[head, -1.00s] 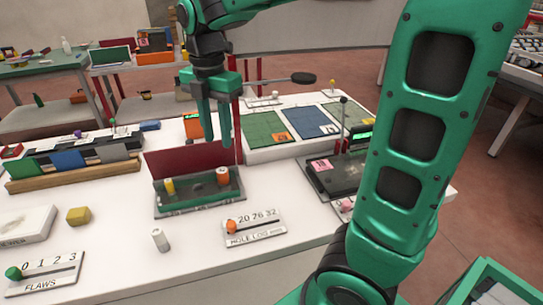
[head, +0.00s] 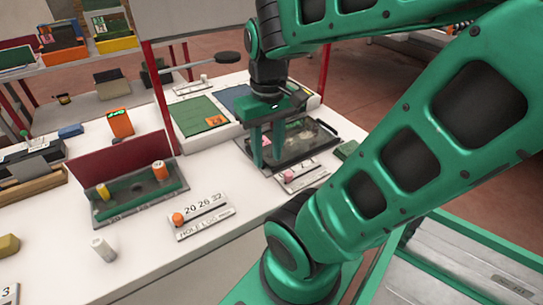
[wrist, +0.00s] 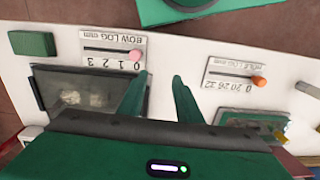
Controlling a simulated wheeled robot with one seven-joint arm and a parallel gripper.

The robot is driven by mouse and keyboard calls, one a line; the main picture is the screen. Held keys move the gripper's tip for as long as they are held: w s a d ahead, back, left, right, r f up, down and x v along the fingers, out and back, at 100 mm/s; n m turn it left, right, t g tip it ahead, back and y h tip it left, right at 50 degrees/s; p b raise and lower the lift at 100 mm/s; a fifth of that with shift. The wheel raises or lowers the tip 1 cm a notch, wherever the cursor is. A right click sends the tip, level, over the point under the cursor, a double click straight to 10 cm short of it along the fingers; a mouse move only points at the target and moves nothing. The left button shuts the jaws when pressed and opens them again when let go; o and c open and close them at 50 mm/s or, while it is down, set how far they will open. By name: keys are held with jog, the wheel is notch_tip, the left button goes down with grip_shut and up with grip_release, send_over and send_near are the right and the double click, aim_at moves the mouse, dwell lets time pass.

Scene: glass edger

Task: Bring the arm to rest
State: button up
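My green arm spans the right side of the head view, with my gripper (head: 267,160) pointing down over the front left part of a dark tray (head: 318,149). In the wrist view my gripper (wrist: 158,82) shows two green fingers apart, with nothing between them. The fingers appear above the table, between the bow log board (wrist: 112,48) and the hole log board (wrist: 234,80). The exact height of the fingertips above the table cannot be told.
A tray with a red back panel (head: 108,160) holds a yellow cylinder (head: 103,191) and an orange one (head: 160,169). The hole log board (head: 202,217) and a white cylinder (head: 103,249) are in front. A round black disc on a rod (head: 227,58) stands behind.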

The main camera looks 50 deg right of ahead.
jog(key=shift+s+d+f+m, duration=0.1)
jog(key=shift+s+f+m, duration=0.15)
jog(key=shift+s+m, duration=0.35)
jog(key=shift+s+d+f+m, duration=0.1)
jog(key=shift+s+f+m, duration=0.1)
jog(key=shift+s+m, duration=0.35)
jog(key=shift+w, duration=0.15)
jog(key=shift+w+f, duration=0.25)
jog(key=shift+w, duration=0.35)
